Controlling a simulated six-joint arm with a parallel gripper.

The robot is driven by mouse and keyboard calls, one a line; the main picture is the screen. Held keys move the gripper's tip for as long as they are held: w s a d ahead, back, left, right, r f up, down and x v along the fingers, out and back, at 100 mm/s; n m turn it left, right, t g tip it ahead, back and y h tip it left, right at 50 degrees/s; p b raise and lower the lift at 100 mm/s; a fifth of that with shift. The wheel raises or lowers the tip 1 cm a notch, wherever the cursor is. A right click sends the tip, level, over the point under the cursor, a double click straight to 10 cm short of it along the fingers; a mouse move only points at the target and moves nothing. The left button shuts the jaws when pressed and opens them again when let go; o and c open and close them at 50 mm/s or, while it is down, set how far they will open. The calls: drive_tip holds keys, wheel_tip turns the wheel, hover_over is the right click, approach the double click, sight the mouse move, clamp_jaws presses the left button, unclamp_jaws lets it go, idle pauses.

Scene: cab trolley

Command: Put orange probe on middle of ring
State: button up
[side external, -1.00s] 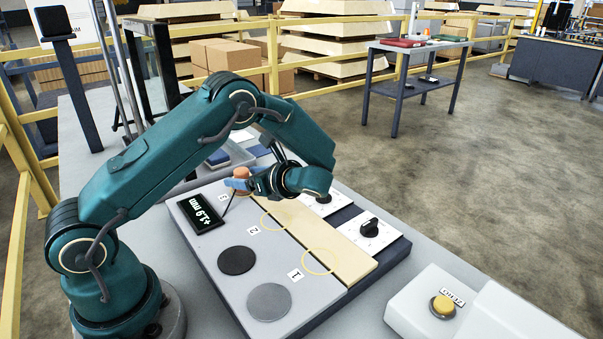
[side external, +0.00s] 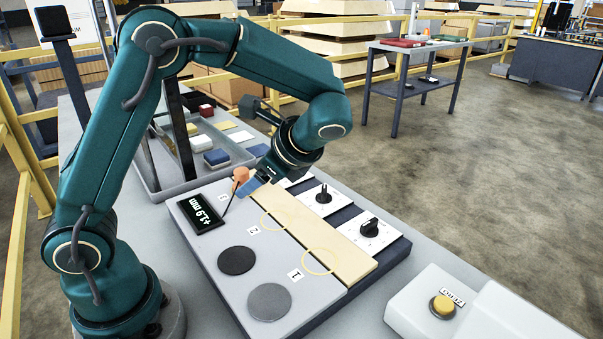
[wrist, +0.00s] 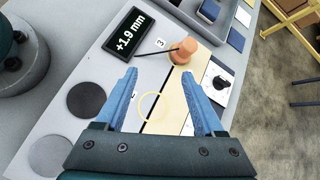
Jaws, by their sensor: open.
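The orange probe (side external: 240,175) stands by label 3 at the far end of the beige strip, joined by a dark cable to the display. It also shows in the wrist view (wrist: 181,52), beyond my fingertips. A yellow ring outline (side external: 280,219) lies by label 2, and another ring (side external: 321,261) by label 1, both across the strip's edge. One ring shows between my fingers in the wrist view (wrist: 152,107). My gripper (wrist: 160,85) is open and empty, with blue fingers apart. In the side view my gripper (side external: 252,186) is tilted down just right of the probe.
The display (side external: 202,213) reads +1.9 mm. Two black knobs (side external: 370,227) stand right of the strip. A tray (side external: 205,150) of coloured blocks is behind.

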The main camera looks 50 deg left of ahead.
drive_tip(key=s+d+r+n+t+h, duration=0.3)
drive_tip(key=s+d+n+t+h, duration=0.3)
drive_tip(key=s+d+n+h, duration=0.3)
drive_tip(key=s+d+n, duration=0.1)
drive_tip(key=n, duration=0.2)
drive_tip(key=shift+r+t, duration=0.15)
drive_tip(key=shift+t, duration=0.25)
